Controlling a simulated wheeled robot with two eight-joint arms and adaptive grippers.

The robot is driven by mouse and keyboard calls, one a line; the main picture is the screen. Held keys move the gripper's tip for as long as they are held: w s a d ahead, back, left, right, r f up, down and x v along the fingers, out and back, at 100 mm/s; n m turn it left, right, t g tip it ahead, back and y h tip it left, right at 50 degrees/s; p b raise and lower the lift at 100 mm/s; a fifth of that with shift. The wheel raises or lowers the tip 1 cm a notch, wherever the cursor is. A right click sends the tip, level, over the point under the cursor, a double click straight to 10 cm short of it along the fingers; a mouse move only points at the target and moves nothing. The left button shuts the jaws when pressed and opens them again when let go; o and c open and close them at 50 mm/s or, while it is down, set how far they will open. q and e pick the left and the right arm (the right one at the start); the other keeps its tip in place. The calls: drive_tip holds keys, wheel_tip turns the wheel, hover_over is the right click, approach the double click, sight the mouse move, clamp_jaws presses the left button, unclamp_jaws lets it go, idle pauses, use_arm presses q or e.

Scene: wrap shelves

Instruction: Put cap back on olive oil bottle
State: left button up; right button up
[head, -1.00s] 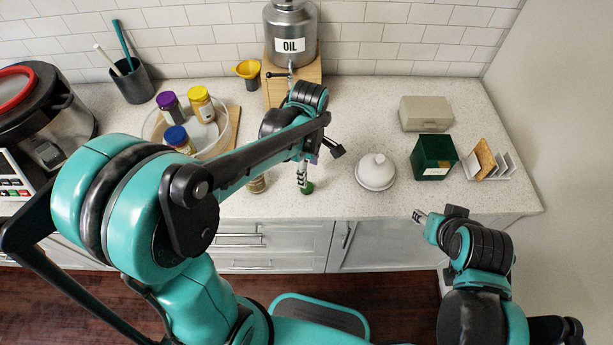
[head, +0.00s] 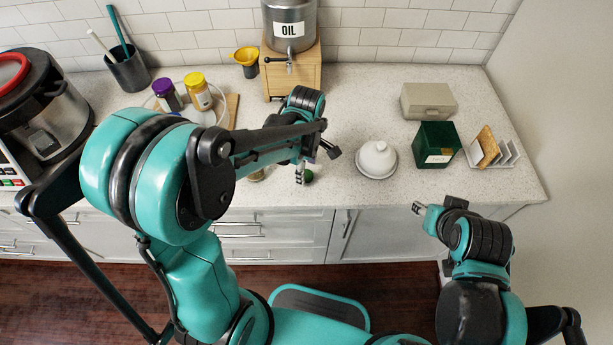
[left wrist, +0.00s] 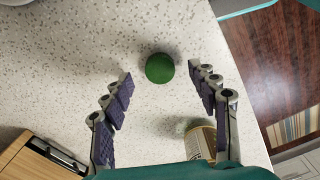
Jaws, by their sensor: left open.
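A small round green cap (head: 309,177) lies on the counter near its front edge. It also shows in the left wrist view (left wrist: 159,68). My left gripper (head: 301,173) is open and empty above the counter, and its fingertips appear on either side of the cap in the wrist view. A labelled container (left wrist: 201,142), perhaps the olive oil bottle, stands close by, partly hidden behind the gripper. In the head view it is mostly hidden by my left arm. My right gripper (head: 419,208) hangs in front of the counter; its opening is unclear.
A white domed dish (head: 376,160), green box (head: 436,145), toast rack (head: 507,152) and beige box (head: 428,100) stand to the right. The oil tank (head: 289,14) sits on a wooden stand (head: 309,63) behind. Jars (head: 197,92) stand left. Counter behind the dish is clear.

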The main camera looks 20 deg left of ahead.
use_arm(q)
drive_tip(key=shift+f, duration=0.95)
drive_tip(key=c, duration=0.8)
drive_tip(key=shift+c, duration=0.2)
drive_tip(key=shift+r, duration=0.1)
wheel_tip(320, 180, up, 4)
drive_tip(key=shift+r+p, duration=0.1)
drive_tip(key=shift+p, duration=0.7)
drive_tip(key=s+d+r+p, duration=0.2)
drive_tip(key=d+r, duration=0.4)
drive_tip(key=d, duration=0.5)
drive_tip(key=shift+s+d+r, duration=0.25)
drive_tip(key=shift+r, duration=0.1)
